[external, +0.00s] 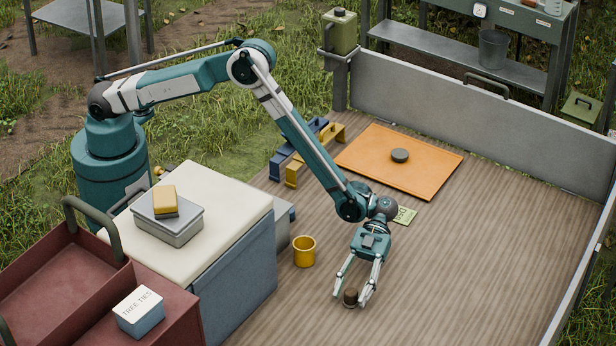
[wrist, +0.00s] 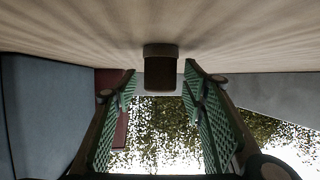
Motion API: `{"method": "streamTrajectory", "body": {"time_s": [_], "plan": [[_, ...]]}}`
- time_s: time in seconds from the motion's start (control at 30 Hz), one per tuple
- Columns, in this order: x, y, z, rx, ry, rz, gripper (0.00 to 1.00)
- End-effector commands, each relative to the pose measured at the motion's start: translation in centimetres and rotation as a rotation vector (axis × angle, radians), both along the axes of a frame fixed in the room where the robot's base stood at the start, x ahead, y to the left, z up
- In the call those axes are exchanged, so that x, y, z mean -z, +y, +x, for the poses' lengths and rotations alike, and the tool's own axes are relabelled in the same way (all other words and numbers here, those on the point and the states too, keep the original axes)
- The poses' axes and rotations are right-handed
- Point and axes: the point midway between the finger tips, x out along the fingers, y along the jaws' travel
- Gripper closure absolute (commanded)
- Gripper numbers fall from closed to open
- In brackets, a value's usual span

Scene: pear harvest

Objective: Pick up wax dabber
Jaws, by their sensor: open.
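A small dark brown cylinder with a grey end, apparently the wax dabber (external: 350,298), stands on the wooden deck. In the wrist view the wax dabber (wrist: 161,72) is centred between the fingertips, its grey end against the deck. My gripper (external: 352,291) points down and is open, with one finger on each side of the dabber. In the wrist view both green ridged fingers of my gripper (wrist: 160,82) show gaps to the dabber, so neither appears to touch it.
A yellow cup (external: 304,251) stands left of my gripper. An orange mat (external: 375,180) with a dark round disc (external: 400,155) lies behind. A green card (external: 405,215) lies near my wrist. A cream-topped cabinet (external: 235,210) stands left. The deck to the right is clear.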

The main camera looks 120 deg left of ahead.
Motion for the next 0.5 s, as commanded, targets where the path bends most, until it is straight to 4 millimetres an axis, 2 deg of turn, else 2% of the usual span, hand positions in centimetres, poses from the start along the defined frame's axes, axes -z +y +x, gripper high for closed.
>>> {"method": "streamTrajectory", "body": {"time_s": [0.13,0.33,0.5], "plan": [[0.0,0.01,0.0,0.0,0.0,0.0,0.61],[0.01,0.01,-0.01,0.0,0.0,0.0,0.87],[0.02,0.02,-0.01,0.0,0.0,0.0,0.89]]}}
